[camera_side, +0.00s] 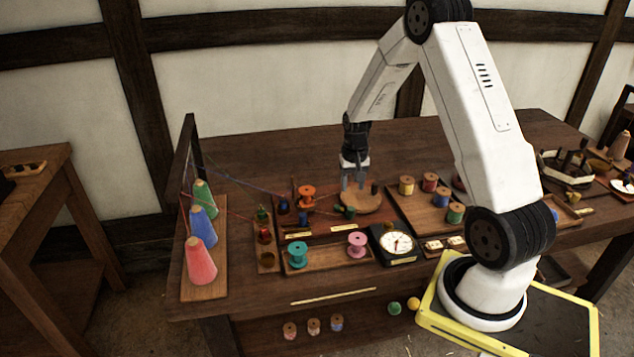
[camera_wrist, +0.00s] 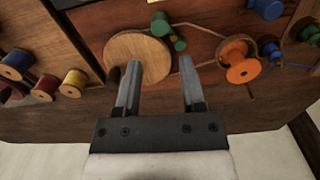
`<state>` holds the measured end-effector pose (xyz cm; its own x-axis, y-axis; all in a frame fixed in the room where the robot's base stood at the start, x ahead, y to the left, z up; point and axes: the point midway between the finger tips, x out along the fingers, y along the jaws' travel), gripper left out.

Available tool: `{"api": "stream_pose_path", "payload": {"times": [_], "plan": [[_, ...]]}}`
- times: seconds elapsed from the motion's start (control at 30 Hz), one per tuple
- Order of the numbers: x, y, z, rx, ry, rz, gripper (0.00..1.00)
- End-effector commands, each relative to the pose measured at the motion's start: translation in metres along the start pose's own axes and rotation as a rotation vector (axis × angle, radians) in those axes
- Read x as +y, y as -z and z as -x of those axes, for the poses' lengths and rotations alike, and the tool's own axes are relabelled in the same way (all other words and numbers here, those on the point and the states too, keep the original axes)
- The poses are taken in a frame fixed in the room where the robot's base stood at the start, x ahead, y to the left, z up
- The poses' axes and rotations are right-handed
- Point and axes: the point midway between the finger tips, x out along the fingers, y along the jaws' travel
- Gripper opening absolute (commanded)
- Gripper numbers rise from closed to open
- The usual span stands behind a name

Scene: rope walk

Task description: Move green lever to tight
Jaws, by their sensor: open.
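My gripper (camera_side: 352,184) points down over the machine board near a round wooden disc (camera_side: 362,202). In the wrist view my gripper (camera_wrist: 160,68) has its two fingers apart, with nothing between them. The disc (camera_wrist: 128,52) lies beyond the left finger. A small green piece with rounded parts (camera_wrist: 168,30) sits beside the disc, beyond the gap between the fingers; it also shows in the side view (camera_side: 349,212). Another dark green piece (camera_side: 262,215) stands on a narrow wooden strip at left. I cannot tell which green piece is the lever, or see a tight mark.
An orange spool (camera_side: 306,193) stands left of my gripper; it also shows in the wrist view (camera_wrist: 242,68). Teal (camera_side: 297,254) and pink (camera_side: 357,244) spools and a dial (camera_side: 397,243) stand in front. Cones (camera_side: 200,261) with threads stand at left.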

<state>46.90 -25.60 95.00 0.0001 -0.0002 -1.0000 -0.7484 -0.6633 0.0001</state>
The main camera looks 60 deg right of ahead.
Motion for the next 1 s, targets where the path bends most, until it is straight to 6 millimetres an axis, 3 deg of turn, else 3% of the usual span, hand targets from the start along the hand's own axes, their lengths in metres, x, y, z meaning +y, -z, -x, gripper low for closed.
{"api": "stream_pose_path", "payload": {"times": [0.6,1.0], "plan": [[0.0,0.0,-0.065,-0.001,0.0,0.0,0.51],[0.0,0.0,-0.085,0.0,0.0,0.0,0.51]]}}
